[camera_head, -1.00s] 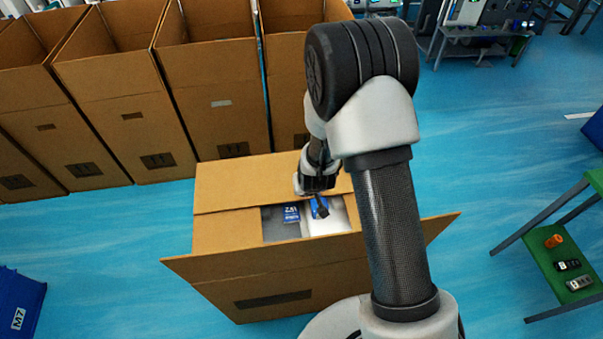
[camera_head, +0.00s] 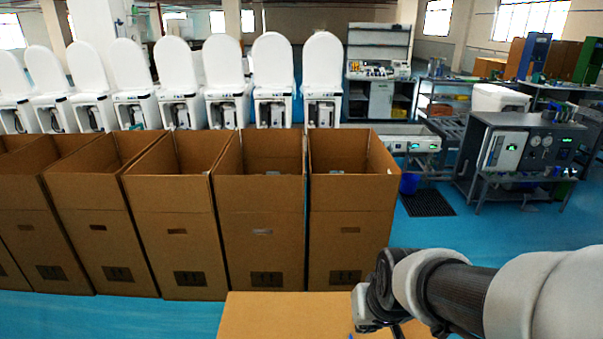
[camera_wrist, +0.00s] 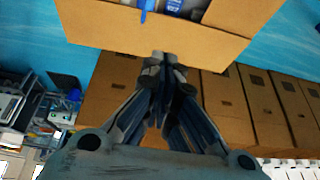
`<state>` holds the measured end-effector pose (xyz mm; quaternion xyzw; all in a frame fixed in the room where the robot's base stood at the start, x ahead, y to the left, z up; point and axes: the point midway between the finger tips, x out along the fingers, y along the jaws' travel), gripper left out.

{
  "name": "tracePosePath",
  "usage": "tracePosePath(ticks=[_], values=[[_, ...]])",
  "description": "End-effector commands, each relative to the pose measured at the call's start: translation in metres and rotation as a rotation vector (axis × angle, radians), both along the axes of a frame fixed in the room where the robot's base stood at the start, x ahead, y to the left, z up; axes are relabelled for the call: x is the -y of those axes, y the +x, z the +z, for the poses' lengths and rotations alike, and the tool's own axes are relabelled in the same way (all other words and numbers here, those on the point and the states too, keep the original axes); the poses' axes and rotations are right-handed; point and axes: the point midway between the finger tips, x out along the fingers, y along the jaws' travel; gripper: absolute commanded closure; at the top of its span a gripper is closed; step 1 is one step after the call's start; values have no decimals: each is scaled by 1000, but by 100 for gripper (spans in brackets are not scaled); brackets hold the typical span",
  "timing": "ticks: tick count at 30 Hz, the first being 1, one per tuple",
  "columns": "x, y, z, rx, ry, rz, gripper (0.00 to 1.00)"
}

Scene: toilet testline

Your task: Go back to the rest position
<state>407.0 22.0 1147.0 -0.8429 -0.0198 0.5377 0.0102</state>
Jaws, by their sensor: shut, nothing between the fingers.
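My gripper (camera_wrist: 165,62) shows in the wrist view with its fingers shut together and nothing between them. In the head view my arm reaches in from the lower right, and the gripper's fingers are mostly cut off at the bottom edge. An open cardboard box (camera_head: 275,315) lies just below, with only a flap showing in the head view. In the wrist view the box (camera_wrist: 110,28) is at the top, with a blue item (camera_wrist: 147,8) and packed contents at its opening. The fingertips overlap its edge in the picture; I cannot tell how far apart they are.
A row of open tall cardboard boxes (camera_head: 258,225) stands beyond the near box. Behind it are several white toilets (camera_head: 273,80). A test bench (camera_head: 515,150) with gauges stands at the right.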

Motion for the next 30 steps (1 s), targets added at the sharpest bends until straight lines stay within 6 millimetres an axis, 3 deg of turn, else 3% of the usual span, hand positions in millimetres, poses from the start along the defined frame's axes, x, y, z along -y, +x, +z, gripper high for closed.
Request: tracePosePath(ticks=[1,6,13,18,30], values=[[3,-17,18,10,-2,-2,100],[12,-81,54,-1,-16,-6,100],[21,-148,72,-18,-35,-20,100],[23,-166,74,-26,-40,-25,100],[23,-167,73,-28,-41,-24,100]])
